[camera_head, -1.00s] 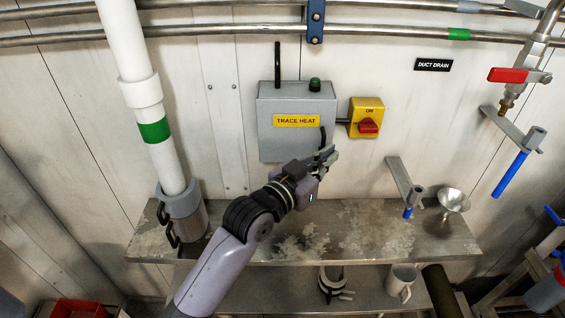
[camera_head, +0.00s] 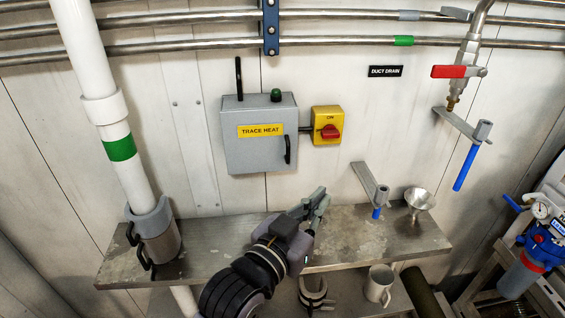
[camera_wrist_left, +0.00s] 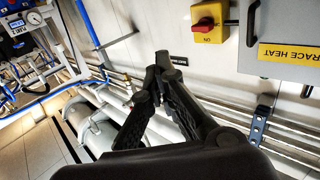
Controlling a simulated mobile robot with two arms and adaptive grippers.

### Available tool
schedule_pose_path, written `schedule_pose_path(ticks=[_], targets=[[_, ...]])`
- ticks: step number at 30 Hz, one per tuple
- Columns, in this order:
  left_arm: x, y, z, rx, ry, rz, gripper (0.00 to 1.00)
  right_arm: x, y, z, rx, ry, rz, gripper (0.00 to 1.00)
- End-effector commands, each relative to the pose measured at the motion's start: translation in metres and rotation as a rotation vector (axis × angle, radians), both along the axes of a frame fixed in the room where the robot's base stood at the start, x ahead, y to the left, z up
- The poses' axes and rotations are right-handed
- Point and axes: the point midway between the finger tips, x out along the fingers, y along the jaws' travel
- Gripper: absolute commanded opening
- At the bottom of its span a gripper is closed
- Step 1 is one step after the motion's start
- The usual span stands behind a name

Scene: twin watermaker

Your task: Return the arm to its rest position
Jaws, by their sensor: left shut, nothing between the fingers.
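My left gripper (camera_head: 318,198) is in the head view, above the metal shelf and below the trace heat box. Its fingers are together with nothing between them. The left wrist view shows the dark fingers (camera_wrist_left: 160,75) meeting near their tips, in front of the wall. The grey trace heat box (camera_head: 262,150) is shut, and the yellow switch (camera_head: 328,113) with a red knob is to its right. The gripper is apart from both. My right gripper does not show in these views.
A mug (camera_head: 380,284) stands on the lower shelf. A red-handled valve (camera_head: 455,72) is at upper right.

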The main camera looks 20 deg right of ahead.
Motion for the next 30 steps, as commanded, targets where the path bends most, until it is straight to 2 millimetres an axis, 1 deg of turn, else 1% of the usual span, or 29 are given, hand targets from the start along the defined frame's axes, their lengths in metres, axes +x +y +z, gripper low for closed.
schedule_pose_path(ticks=[1,4,5,7,8,11,12,14,15,17,18,20,21,24,27,30], targets=[[-0.001,0.0,0.0,0.0,0.0,0.0,0.0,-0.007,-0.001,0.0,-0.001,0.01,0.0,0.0],[0.001,0.004,-0.005,0.007,0.013,0.01,0.0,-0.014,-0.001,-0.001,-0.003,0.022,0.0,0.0],[0.003,0.008,-0.009,0.011,0.026,0.019,0.0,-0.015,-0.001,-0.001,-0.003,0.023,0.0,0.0],[0.008,0.025,-0.026,0.032,0.073,0.055,0.0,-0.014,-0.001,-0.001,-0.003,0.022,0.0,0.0],[0.01,0.035,-0.037,0.047,0.102,0.076,0.0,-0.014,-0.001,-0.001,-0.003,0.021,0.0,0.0],[0.014,0.082,-0.083,0.111,0.232,0.169,0.0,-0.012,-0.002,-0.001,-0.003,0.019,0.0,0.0],[0.013,0.104,-0.105,0.145,0.291,0.21,0.0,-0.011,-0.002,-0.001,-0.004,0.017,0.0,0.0],[0.006,0.138,-0.136,0.196,0.38,0.271,0.0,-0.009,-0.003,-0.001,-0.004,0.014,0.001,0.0],[0.0,0.161,-0.156,0.232,0.439,0.309,0.0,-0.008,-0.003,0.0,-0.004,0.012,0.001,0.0],[-0.013,0.195,-0.184,0.288,0.526,0.366,0.0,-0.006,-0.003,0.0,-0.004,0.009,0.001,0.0],[-0.025,0.217,-0.202,0.325,0.582,0.402,0.0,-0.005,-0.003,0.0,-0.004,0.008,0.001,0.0],[-0.042,0.249,-0.224,0.378,0.66,0.453,0.0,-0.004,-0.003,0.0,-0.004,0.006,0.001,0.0],[-0.054,0.268,-0.235,0.411,0.706,0.481,0.0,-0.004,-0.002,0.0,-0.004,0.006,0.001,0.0],[-0.083,0.305,-0.258,0.483,0.803,0.539,0.0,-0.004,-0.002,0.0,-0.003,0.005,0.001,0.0],[-0.109,0.337,-0.272,0.544,0.882,0.588,0.0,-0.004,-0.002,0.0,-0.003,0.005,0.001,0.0],[-0.134,0.363,-0.282,0.599,0.951,0.627,0.0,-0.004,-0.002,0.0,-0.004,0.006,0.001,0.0]])
